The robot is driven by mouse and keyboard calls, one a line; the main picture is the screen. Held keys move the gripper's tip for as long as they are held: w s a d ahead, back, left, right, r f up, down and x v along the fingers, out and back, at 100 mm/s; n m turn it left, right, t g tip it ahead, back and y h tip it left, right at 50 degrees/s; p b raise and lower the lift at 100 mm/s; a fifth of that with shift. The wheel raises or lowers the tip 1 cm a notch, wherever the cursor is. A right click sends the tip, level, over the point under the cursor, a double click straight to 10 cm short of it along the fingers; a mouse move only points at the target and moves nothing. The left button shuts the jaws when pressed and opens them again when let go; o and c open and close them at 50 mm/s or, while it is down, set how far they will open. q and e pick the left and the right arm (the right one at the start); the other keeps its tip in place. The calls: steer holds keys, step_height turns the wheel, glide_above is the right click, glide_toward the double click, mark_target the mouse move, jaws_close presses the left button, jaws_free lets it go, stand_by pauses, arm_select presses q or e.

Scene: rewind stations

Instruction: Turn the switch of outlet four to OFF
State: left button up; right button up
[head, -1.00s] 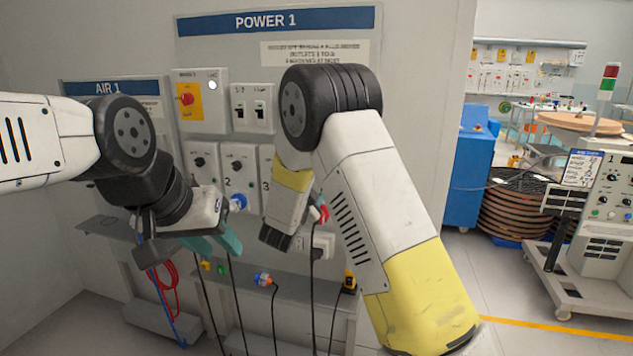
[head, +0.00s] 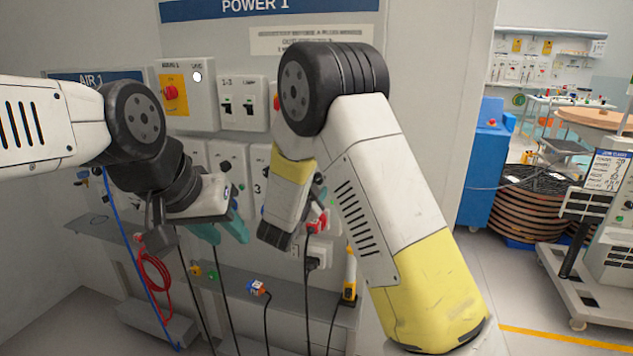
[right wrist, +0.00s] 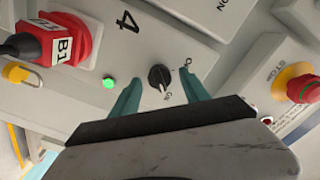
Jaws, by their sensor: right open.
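The switch of outlet four (right wrist: 160,77) is a black round knob on a pale panel marked 4 in the right wrist view. Its white mark points to the lower label, which seems to read ON. A green lamp (right wrist: 109,84) beside it is lit. My right gripper (right wrist: 159,86) is open, its teal fingers on either side of the knob; whether they touch it I cannot tell. In the head view my right arm hides this outlet. My left gripper (head: 221,232) is open and empty in front of the wall panels.
A red plug tagged B1 (right wrist: 62,38) sits beside the lamp, and a red emergency button (right wrist: 303,88) is at the right. In the head view a shelf (head: 222,275) carries an orange-blue plug (head: 257,288), with cables hanging down.

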jaws_close()
steer(key=n, duration=0.4)
steer(key=shift+n, duration=0.3)
steer(key=n, duration=0.4)
steer(key=shift+a+n, duration=0.1)
steer(key=shift+n, duration=0.2)
steer(key=n, duration=0.4)
steer(key=shift+n, duration=2.4)
